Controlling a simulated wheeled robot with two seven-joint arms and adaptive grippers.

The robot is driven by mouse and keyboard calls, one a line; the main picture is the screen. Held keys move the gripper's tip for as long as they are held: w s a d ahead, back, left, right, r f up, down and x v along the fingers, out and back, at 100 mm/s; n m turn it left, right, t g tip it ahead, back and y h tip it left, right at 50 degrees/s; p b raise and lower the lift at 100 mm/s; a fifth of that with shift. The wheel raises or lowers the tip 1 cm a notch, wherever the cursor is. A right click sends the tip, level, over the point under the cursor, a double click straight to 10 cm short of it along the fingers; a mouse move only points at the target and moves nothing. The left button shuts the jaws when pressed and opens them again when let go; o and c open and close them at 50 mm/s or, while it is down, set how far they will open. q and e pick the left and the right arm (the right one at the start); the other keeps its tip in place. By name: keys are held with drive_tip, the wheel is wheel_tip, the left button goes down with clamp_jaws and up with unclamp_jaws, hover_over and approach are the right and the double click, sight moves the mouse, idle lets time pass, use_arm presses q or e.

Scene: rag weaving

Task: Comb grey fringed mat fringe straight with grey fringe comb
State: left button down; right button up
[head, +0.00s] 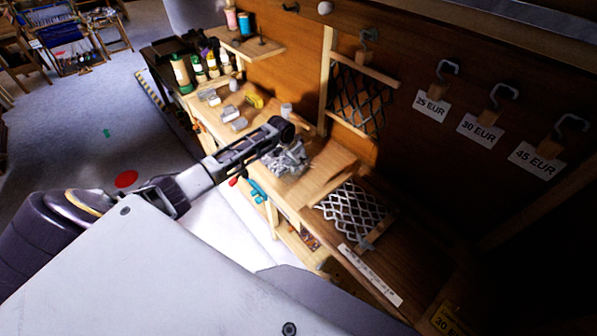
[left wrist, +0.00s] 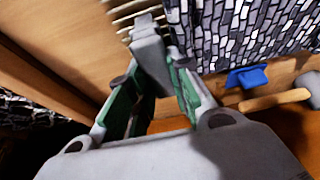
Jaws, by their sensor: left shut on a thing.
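My left gripper (head: 276,140) is over the workbench in the head view, and its fingertips are hard to make out there. In the left wrist view its green-padded fingers (left wrist: 152,75) are shut on the grey fringe comb (left wrist: 150,48). The grey fringed mat (left wrist: 245,30) shows there at upper right, a weave of grey and white pieces with dark gaps. Pale strips lie past the comb at the mat's left edge; I cannot tell whether they are fringe or comb teeth. In the head view a grey, patchy mat (head: 290,160) lies just below the gripper. My right gripper is not in view.
A blue clip (left wrist: 247,77) and a wooden handle (left wrist: 275,101) are near the mat. Grey blocks (head: 230,114) and bottles (head: 181,70) stand farther back on the bench. A lattice panel (head: 355,211) lies to the right. Price-tagged hooks (head: 432,104) line the wall.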

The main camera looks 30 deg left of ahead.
use_arm(q)
drive_tip(key=shift+d, duration=0.1)
idle(0.5)
drive_tip(key=shift+s+d, duration=0.3)
drive_tip(key=shift+d, duration=0.5)
drive_tip(key=shift+s+d, duration=0.25)
drive_tip(key=shift+d, duration=0.55)
drive_tip(key=shift+r, duration=2.5)
drive_tip(key=c, duration=2)
unclamp_jaws()
clamp_jaws()
drive_tip(key=shift+w+r, duration=0.1)
